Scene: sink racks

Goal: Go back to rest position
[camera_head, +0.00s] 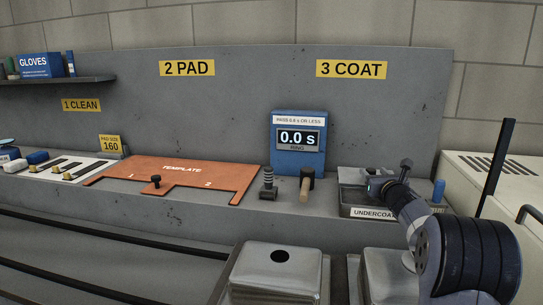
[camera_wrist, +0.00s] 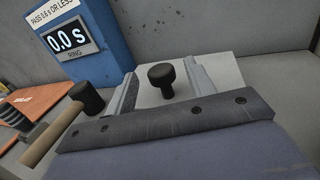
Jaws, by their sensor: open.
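My gripper (camera_wrist: 162,88) is open in the wrist view, one grey finger on each side. A black knob (camera_wrist: 160,74) shows between the fingers with gaps on both sides, over a pale grey surface. I cannot tell how far below the fingertips it stands. In the head view my arm reaches from the lower right, with its end above the grey undercoat tray (camera_head: 372,212). A dark knob-like piece (camera_head: 405,163) shows beside it; the arm hides part of the tray.
A blue ring timer (camera_head: 298,157) reading 0.0 s stands left of the tray. A wooden-handled mallet (camera_head: 305,187) and a grey ribbed piece (camera_head: 268,184) stand before it. An orange template (camera_head: 180,172) lies further left.

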